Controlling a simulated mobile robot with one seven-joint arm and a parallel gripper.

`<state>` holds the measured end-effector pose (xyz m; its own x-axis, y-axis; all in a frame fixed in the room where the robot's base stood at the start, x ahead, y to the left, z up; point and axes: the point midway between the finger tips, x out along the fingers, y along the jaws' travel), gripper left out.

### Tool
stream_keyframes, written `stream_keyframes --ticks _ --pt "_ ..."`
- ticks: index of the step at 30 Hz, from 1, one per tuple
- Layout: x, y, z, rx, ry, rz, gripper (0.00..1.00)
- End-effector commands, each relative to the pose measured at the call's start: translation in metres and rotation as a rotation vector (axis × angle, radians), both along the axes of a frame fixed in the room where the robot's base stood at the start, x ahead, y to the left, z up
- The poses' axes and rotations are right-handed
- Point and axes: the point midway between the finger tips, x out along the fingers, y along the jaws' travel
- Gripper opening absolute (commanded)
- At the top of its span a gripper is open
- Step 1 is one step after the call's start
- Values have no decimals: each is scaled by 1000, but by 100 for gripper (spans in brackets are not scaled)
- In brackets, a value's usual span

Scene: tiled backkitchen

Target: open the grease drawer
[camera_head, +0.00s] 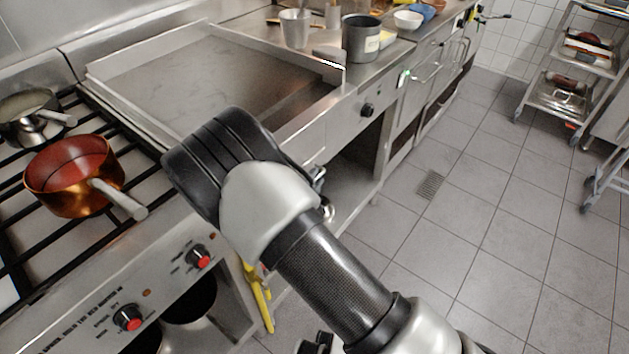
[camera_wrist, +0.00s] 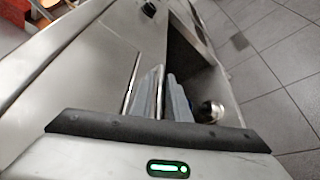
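The griddle (camera_head: 215,75) is a flat steel plate with raised walls, and its steel front panel (camera_head: 345,120) faces the aisle. In the head view my arm covers part of that front, and my gripper is mostly hidden behind it. In the wrist view the grey fingers of my gripper (camera_wrist: 161,98) are close together against the steel front. A thin upright metal bar shows between or right beside them; I cannot tell whether they grip it. The grease drawer's outline and handle cannot be told apart clearly.
A round metal ball (camera_wrist: 211,111) is right of the fingers, near a dark open space under the griddle. A copper pot (camera_head: 72,178) stands on the stove at left. A wheeled rack (camera_head: 575,75) stands at right. The tiled floor (camera_head: 460,235) between is clear.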

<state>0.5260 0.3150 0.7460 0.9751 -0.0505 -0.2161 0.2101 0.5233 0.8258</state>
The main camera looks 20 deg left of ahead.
Motion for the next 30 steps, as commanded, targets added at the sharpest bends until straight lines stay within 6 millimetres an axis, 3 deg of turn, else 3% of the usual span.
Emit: stream_keyframes --ticks 9,12,30 --pt "3 -1 -1 -1 0 0 15" --pt "3 -1 -1 -1 0 0 0" --pt "3 0 -1 -1 0 0 0"
